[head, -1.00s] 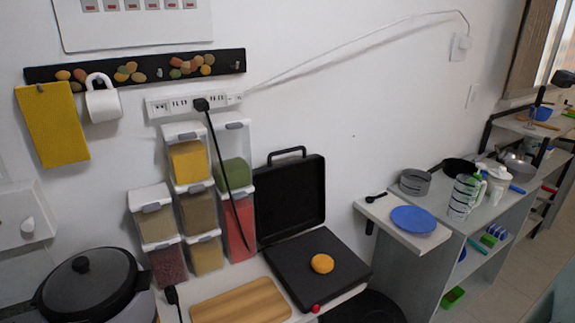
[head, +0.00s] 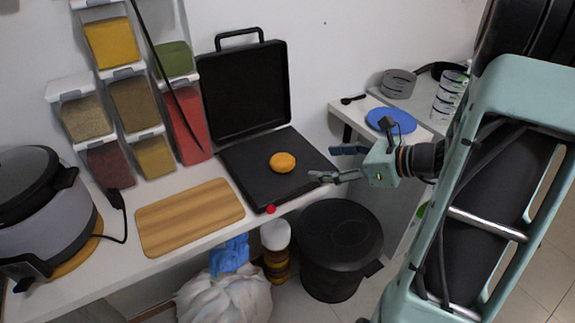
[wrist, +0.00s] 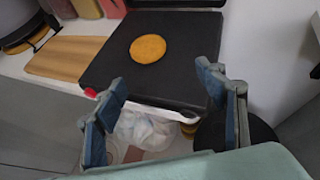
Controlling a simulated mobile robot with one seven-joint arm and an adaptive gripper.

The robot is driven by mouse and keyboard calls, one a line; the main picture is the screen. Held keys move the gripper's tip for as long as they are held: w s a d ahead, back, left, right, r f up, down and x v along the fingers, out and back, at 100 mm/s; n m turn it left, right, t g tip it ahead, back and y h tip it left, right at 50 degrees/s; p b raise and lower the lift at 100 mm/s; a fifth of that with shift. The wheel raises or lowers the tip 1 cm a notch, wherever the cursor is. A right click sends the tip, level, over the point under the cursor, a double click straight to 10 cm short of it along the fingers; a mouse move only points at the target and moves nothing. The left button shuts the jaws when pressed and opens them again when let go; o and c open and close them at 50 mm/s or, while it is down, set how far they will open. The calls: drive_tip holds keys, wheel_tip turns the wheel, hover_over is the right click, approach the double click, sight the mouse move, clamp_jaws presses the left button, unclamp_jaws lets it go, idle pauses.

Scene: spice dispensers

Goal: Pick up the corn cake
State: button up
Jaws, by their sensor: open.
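The corn cake (head: 283,162) is a round, orange-yellow patty lying on the dark lower plate of the open black grill (head: 247,167). It also shows in the wrist view (wrist: 148,49), beyond my fingertips. My gripper (head: 333,163) is open and empty. It is to the right of the corn cake, near the grill's right edge, and apart from the cake. In the wrist view my two blue-padded fingers (wrist: 163,85) are spread wide with nothing between them.
The grill's raised lid (head: 245,92) stands behind the cake. A wooden board (head: 190,216) lies to the left, below stacked spice dispensers (head: 135,100). A blue plate (head: 391,120) sits on a shelf at right. A black bin (head: 341,240) stands below the counter.

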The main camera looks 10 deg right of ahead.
sight(283, 160)
drive_tip(key=shift+w+a+r+t+y, duration=0.15)
drive_tip(key=shift+a+y, duration=0.15)
drive_tip(key=shift+a, duration=0.25)
drive_tip(key=shift+w+a+t+y, duration=0.15)
drive_tip(key=shift+a+y, duration=0.15)
drive_tip(key=shift+a, duration=0.2)
drive_tip(key=x, duration=0.4)
drive_tip(key=shift+w+a+b, duration=0.1)
drive_tip(key=shift+a+b, duration=0.2)
drive_tip(key=shift+b, duration=0.05)
drive_tip(key=shift+x, duration=2.8)
drive_tip(key=shift+c, duration=0.2)
drive_tip(key=c, duration=1.4)
